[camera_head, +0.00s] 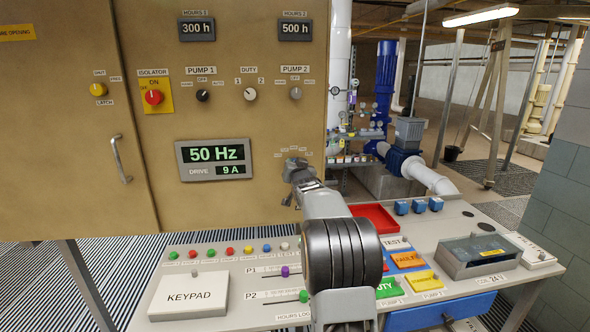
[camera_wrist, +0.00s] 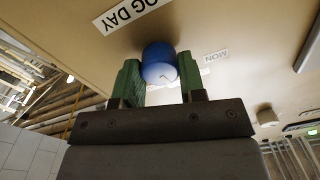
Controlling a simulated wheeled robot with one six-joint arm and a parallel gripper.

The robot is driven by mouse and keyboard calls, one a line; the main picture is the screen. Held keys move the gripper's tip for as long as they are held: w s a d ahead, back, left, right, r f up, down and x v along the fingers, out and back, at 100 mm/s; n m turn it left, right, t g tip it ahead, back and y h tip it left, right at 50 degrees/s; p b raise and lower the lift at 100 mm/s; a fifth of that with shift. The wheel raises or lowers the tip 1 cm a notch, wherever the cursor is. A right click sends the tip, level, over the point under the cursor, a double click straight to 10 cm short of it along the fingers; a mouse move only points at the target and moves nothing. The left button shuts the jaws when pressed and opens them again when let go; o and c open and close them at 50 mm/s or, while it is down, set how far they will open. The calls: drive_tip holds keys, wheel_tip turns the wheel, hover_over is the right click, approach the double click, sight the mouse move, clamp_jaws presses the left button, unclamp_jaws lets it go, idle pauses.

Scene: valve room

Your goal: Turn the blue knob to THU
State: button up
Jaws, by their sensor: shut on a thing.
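The blue knob (camera_wrist: 159,60) sits on the tan cabinet panel in the wrist view. My gripper (camera_wrist: 160,76) has its two green fingers on opposite sides of the knob and is shut on it. A white mark shows on the knob's near side. A "LOG DAY" label (camera_wrist: 130,12) lies beside the knob, and a small "MON" label (camera_wrist: 215,56) is on the other side. In the head view my gripper (camera_head: 297,170) is at the panel's lower right and hides the knob. Small day labels (camera_head: 293,149) arc above it, too small to read surely; the setting pointed at cannot be told.
The drive display (camera_head: 214,160) is left of my gripper, and the pump and duty knobs (camera_head: 250,94) are above. A sloped desk (camera_head: 225,262) with buttons, sliders and a red tray (camera_head: 374,217) lies below. A door handle (camera_head: 120,159) sticks out at the left.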

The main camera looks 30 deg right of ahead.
drive_tip(key=shift+m+b, duration=0.35)
drive_tip(key=shift+m, duration=3.95)
drive_tip(key=o, duration=0.9)
drive_tip(key=shift+s, duration=0.1)
drive_tip(key=b+v, duration=0.2)
drive_tip(key=v, duration=0.4)
drive_tip(key=b+v, duration=0.2)
drive_tip(key=v, duration=0.5)
drive_tip(key=shift+s+a+f, duration=0.2)
drive_tip(key=shift+s, duration=0.05)
